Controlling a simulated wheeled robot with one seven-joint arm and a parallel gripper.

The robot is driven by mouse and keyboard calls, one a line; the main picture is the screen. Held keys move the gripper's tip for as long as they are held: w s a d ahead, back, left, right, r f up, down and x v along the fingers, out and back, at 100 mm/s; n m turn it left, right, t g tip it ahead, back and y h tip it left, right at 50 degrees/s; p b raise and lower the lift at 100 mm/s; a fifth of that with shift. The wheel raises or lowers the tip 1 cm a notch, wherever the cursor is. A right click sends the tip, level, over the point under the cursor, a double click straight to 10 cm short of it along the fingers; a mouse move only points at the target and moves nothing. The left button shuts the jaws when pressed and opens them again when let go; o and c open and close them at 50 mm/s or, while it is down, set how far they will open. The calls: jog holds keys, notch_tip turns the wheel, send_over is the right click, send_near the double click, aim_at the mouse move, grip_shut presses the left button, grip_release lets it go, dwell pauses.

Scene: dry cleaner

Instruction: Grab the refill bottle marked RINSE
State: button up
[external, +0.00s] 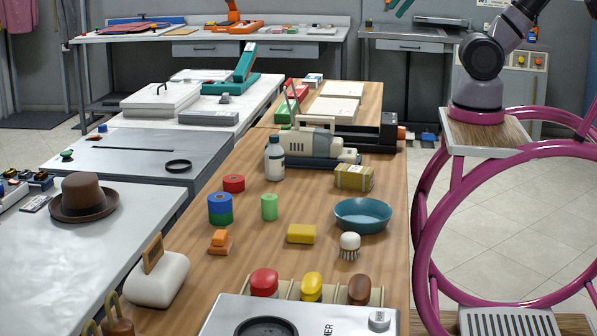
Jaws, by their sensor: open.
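A white bottle (275,163) with a dark cap and a dark label band stands upright on the wooden table. It is just left of a beige and dark machine. Its label is too small to read, so I cannot tell whether it says RINSE. No other bottle of this kind is clear. The teal tips of my gripper (397,7) appear at the top edge, apart and empty, high above and right of the bottle. The rest of my gripper is out of frame.
The beige machine (310,143) stands close by the bottle's right side. A red roll (234,183), blue-green rolls (220,209), a green cylinder (269,207), a yellow-green box (353,178) and a teal bowl (363,216) stand nearer. Bare wood lies in front of the bottle.

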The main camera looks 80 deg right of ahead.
jog(key=shift+r, duration=0.1)
dwell(0.4)
notch_tip(320, 180, up, 5)
jog(key=w+a+n+t, duration=0.2)
jog(key=w+n+t, duration=0.1)
jog(key=w, duration=1.1)
jog(key=w+a+n+t, duration=0.2)
jog(key=w+n+t, duration=0.15)
jog(key=w, duration=0.95)
send_near(274, 157)
jog(key=w+d+f, duration=0.1)
jog(key=w+d, duration=0.1)
jog(key=d, duration=0.1)
jog(key=shift+w+a+f+t+y, duration=0.15)
jog(key=shift+w+f+t+y, duration=0.2)
jog(key=shift+w+y, duration=0.1)
jog(key=x, duration=0.4)
jog(key=shift+w+f, duration=0.1)
jog(key=shift+w, duration=0.25)
jog(key=shift+r+x, duration=0.1)
jog(key=shift+x, duration=1.25)
jog(key=shift+r+x, duration=0.15)
jog(key=shift+x, duration=1.25)
